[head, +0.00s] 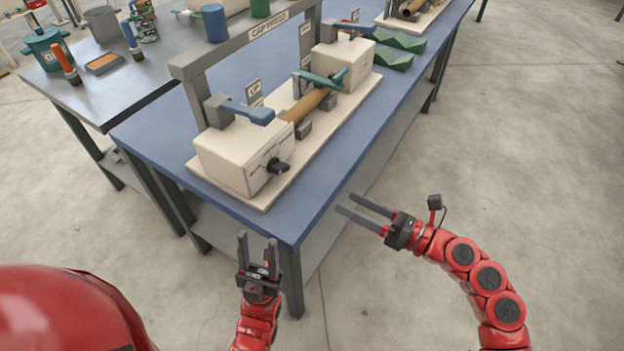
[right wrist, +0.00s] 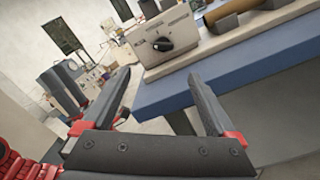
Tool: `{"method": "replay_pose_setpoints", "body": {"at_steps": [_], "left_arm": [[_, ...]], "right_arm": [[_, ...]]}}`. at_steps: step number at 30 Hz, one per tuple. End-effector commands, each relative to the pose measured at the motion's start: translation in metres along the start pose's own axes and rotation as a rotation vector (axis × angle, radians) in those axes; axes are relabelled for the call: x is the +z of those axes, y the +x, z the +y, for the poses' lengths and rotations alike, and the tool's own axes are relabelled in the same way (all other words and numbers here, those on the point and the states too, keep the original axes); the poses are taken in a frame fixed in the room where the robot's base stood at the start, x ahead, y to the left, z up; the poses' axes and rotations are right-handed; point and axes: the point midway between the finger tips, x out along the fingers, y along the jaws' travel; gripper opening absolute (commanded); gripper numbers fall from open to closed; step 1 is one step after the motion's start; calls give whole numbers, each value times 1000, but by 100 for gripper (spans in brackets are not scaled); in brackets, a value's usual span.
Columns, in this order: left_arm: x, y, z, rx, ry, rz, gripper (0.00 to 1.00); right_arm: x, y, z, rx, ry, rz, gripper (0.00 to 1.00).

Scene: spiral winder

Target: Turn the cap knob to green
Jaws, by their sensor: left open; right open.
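The cap knob is a black rotary knob (head: 277,166) on the front face of the near cream box (head: 225,160) of the winder. It also shows in the right wrist view (right wrist: 162,45), beyond my open fingers. No green mark can be made out at this size. My left gripper (head: 258,245) is open and empty, in front of the table corner and below the knob in the head view. My right gripper (head: 355,205) is open and empty, off the table's right edge, to the right of the knob and apart from it. It also shows in the right wrist view (right wrist: 165,90).
The winder stands on a cream base board on a blue table (head: 150,145). A brown tube (head: 308,104) lies between its two boxes. A blue lever (head: 247,112) sits above the near box, under a grey CAP PRESS frame (head: 255,42). Green wedge blocks (head: 398,42) lie farther back. Floor at right is clear.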

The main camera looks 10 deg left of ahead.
Motion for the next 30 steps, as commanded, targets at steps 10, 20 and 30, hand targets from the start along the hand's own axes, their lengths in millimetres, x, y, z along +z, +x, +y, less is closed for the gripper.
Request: {"method": "replay_pose_setpoints", "body": {"at_steps": [10, 20, 30], "left_arm": [[-1, 5, 0, 0, 0, 0, 50], [-3, 16, -1, 0, 0, 0, 50], [-4, 22, -1, 0, 0, 0, 50]], "right_arm": [[2, 41, -3, -18, -47, 13, 92], [1, 120, -4, -17, -45, 13, 92], [0, 170, -9, -24, -43, 9, 92]]}}
